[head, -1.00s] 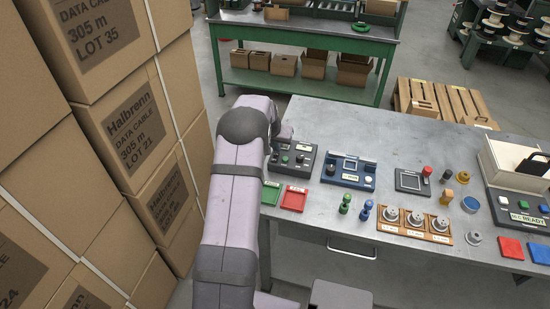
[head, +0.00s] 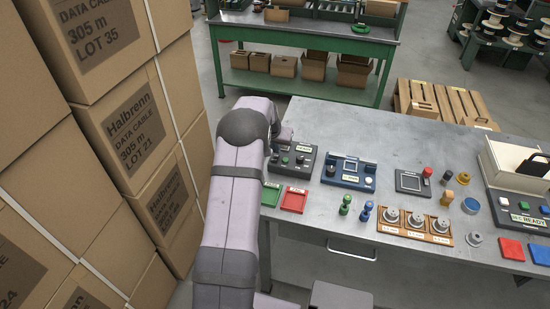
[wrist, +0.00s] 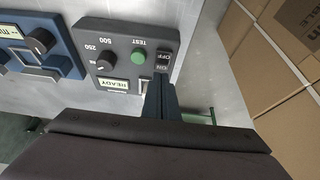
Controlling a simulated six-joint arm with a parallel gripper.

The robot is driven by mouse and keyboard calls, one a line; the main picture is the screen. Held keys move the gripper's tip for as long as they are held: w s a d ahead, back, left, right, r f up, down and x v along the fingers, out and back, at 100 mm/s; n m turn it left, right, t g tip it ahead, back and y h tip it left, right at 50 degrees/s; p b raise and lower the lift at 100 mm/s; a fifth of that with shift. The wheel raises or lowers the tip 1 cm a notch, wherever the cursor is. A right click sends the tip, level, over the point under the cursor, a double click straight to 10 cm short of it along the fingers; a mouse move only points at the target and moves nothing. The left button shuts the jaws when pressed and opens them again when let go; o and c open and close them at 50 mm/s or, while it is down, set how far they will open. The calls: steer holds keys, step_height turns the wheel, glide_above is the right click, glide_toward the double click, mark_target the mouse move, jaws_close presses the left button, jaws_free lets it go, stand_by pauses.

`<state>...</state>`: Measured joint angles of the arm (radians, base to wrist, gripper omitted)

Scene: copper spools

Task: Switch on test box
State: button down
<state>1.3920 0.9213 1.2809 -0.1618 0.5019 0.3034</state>
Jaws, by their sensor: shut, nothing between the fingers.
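The dark grey test box (head: 293,160) stands at the left end of the grey bench, partly behind my arm in the head view. In the wrist view the test box (wrist: 122,55) shows a knob (wrist: 105,64) with a scale, a green TEST button (wrist: 138,57) and a display (wrist: 113,85) reading READY. Its black rocker switch (wrist: 163,62) is marked OFF and ON. My gripper (wrist: 160,80) is shut and empty, its fingertips at the ON end of the rocker. I cannot tell whether they touch it.
A blue instrument (head: 350,172) stands right of the test box. Stacked cartons (head: 150,150) rise close on the left. The bench's back middle is clear.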

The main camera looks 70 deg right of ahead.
mark_target(276, 156)
step_height(276, 156, up, 6)
steer(key=p, duration=0.3)
steer(key=shift+r, duration=0.2)
stand_by(0.5)
steer(key=w+a+r+n+t+y, duration=0.15)
steer(key=w+a+n, duration=0.25)
steer(key=w+a, duration=0.85)
steer(key=w+a+r+n+y, duration=0.1)
steer(key=w+a+r+n, duration=0.1)
steer(key=w+a, duration=0.55)
steer(key=w+a+r+n+y, duration=0.1)
steer(key=w+a+n, duration=0.25)
steer(key=a, duration=0.75)
steer(key=a+n, duration=0.3)
steer(key=a, duration=1.4)
steer(key=s+a+n+g+y, duration=0.1)
steer(key=s+a+n, duration=0.4)
steer(key=s+a, duration=0.6)
steer(key=a, duration=0.3)
steer(key=shift+a+f+y, duration=0.2)
steer(key=shift+f+y, duration=0.05)
steer(key=shift+y, duration=0.1)
